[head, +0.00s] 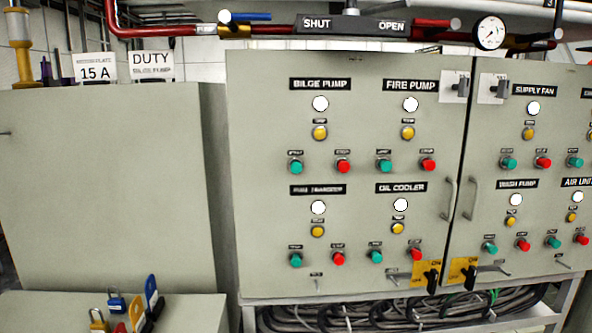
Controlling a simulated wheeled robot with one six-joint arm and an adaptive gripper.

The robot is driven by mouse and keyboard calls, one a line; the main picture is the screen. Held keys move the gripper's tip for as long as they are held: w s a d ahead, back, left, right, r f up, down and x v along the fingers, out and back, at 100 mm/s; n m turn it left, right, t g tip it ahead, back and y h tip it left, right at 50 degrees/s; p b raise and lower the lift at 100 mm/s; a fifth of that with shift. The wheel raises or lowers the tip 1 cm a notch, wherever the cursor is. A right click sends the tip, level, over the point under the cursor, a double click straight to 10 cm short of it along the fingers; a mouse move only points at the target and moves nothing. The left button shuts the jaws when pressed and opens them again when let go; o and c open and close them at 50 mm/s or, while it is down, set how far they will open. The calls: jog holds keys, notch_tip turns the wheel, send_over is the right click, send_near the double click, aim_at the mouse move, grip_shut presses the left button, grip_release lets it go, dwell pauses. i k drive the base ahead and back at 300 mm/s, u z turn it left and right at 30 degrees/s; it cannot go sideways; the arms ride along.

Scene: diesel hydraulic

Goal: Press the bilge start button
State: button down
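The bilge pump group is at the upper left of the grey control cabinet (360,130) in the head view, under a black label reading BILGE PUMP (320,84). Below the label are a white round lamp or dial (320,103) and a yellow button or lamp (320,133). The green bilge button (295,166) sits at the lower left of the group, under a small label too blurred to read surely. A red button (343,166) is to its right. Nothing covers the green button. My gripper is not in view.
Similar groups for fire pump (411,86) and oil cooler (401,188) are close by. Door handles (449,199) and black-and-yellow switches (427,276) stick out. A plain grey cabinet (110,190) stands at left, with padlocks (116,301) low in front. A red pipe (150,31) runs above.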

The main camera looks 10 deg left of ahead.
aim_at(296, 168)
jog(key=k, duration=0.5)
jog(key=z, duration=0.7)
jog(key=i, duration=0.75)
jog(key=u, duration=1.85)
